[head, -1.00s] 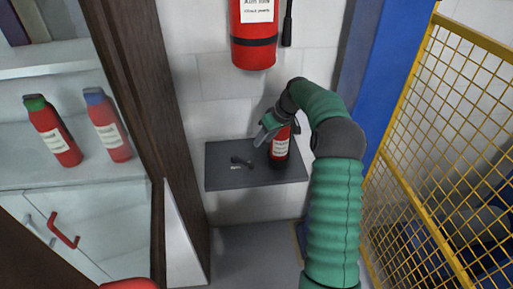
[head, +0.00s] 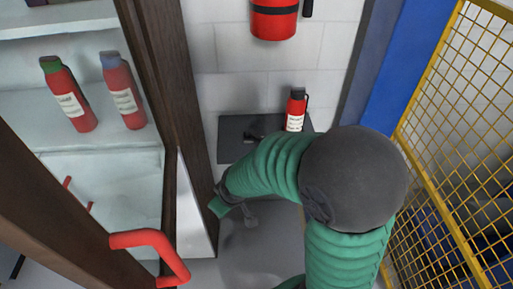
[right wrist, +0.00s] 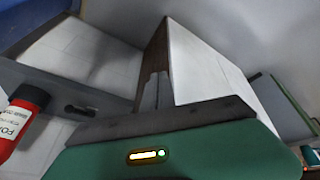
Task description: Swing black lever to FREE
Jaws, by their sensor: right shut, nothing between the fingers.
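The black lever (head: 254,136) is a small dark handle on the dark grey shelf (head: 232,125) against the white wall. It also shows in the right wrist view (right wrist: 80,110), at the left. Any FREE marking is too small to read. My right gripper (head: 219,208) is shut and empty. It is in front of and below the shelf, left of it in the head view, apart from the lever. My green right arm crosses in front of the shelf's lower edge and hides part of it. My left gripper is not in view.
A small red extinguisher (head: 296,112) stands on the shelf, right of the lever. Another extinguisher (head: 273,20) hangs above. Left is a dark-framed cabinet (head: 165,90) with two red bottles and a red handle (head: 150,242). A yellow mesh fence (head: 440,140) stands right.

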